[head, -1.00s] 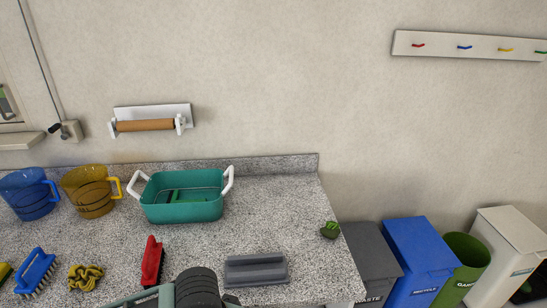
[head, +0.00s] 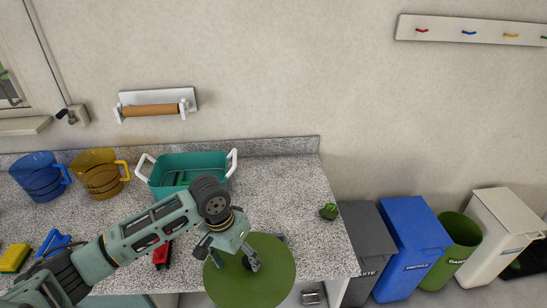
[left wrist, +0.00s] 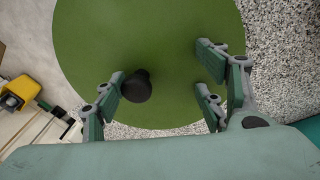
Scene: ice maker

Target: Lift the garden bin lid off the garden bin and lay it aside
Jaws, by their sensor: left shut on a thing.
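The garden bin lid (head: 252,285) is a round, flat green disc with a dark knob. My left gripper (head: 232,256) is over it, shut on the lid, and holds it at the counter's front edge, left of the bins. In the left wrist view the lid (left wrist: 180,30) fills the upper middle, with its black knob (left wrist: 137,86) between the fingers, close to the left one. The garden bin (head: 458,250) is a green round bin with an open top, standing on the floor between the blue bin and the white bin. My right gripper is not in view.
The speckled counter (head: 280,190) holds a teal tub (head: 190,172), blue and yellow jugs, brushes and a small green thing (head: 329,211). A grey bin (head: 362,235), blue bin (head: 413,240) and white bin (head: 500,230) stand right of it.

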